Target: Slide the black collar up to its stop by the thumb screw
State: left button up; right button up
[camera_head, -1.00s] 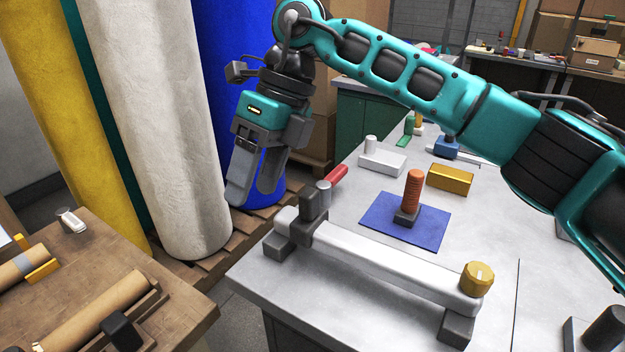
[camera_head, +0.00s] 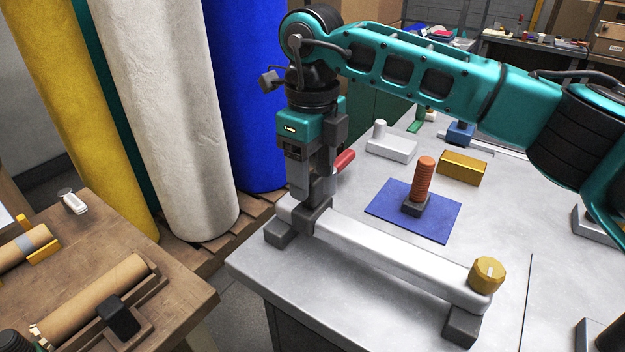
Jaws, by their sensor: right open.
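The black collar (camera_head: 312,217) sits around the left end of a pale rail (camera_head: 390,251), which is held up on dark end blocks. The brass thumb screw (camera_head: 487,273) stands at the right end of the rail. My right gripper (camera_head: 314,190) is open and points down over the collar, one finger to each side of its upright tab. The fingers hide most of the tab, and I cannot tell whether they touch it. My left gripper is not in view.
A red handle (camera_head: 345,160) is close behind my right gripper. An orange-handled tool (camera_head: 423,180) stands on a blue mat (camera_head: 440,222) behind the rail. A yellow block (camera_head: 462,168) and a white block (camera_head: 391,149) lie farther back. The grey bench (camera_head: 380,310) is clear in front.

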jog(key=shift+f, duration=1)
grip_shut()
